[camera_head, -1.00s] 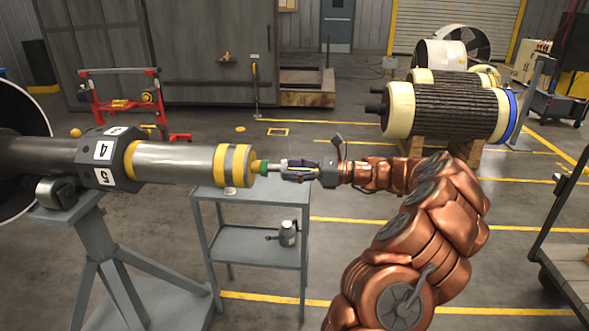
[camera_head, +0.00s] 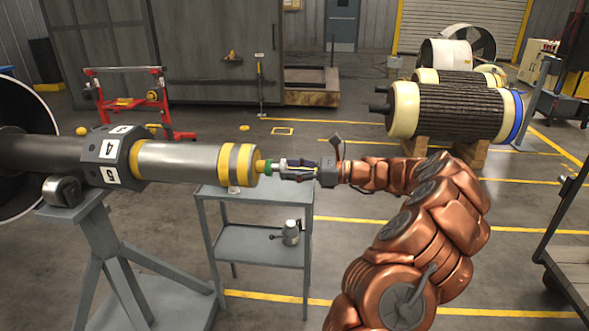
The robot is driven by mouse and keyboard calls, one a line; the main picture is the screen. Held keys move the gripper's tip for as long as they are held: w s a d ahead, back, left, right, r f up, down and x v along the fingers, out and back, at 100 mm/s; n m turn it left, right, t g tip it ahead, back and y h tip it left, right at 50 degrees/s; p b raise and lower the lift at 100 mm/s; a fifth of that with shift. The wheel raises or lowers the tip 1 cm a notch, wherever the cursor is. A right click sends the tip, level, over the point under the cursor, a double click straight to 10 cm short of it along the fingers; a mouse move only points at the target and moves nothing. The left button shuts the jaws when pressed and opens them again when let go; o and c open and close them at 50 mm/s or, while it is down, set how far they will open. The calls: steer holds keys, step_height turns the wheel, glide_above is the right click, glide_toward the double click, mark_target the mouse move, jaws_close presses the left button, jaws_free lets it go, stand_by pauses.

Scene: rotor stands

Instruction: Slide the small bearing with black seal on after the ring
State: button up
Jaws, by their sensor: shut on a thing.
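The rotor shaft (camera_head: 185,160) lies level at the left, with yellow and grey bands near its right end. Past a yellow step (camera_head: 260,166) sits a green ring (camera_head: 268,166) on the thin end. A pale silver stub (camera_head: 279,164) shows to the right of the ring. My gripper (camera_head: 293,168) comes from the right, in line with the shaft, its dark fingers at the stub's end. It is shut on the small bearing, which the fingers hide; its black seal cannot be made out. I cannot tell whether the bearing is around the stub.
A grey trolley (camera_head: 262,233) with a small metal can (camera_head: 291,233) on its lower shelf stands below the gripper. A grey stand (camera_head: 105,235) is under the shaft. A large ribbed rotor (camera_head: 455,105) lies at the back right. Floor between is clear.

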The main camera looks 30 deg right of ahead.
steer(key=shift+p+x, duration=0.6)
steer(key=shift+x, duration=0.55)
stand_by(0.5)
steer(key=o, duration=1.2)
steer(key=shift+c, duration=0.2)
steer(key=o, duration=0.3)
steer(key=shift+s, duration=0.1)
steer(key=shift+p+v, duration=1.65)
steer(key=shift+v, duration=2.85)
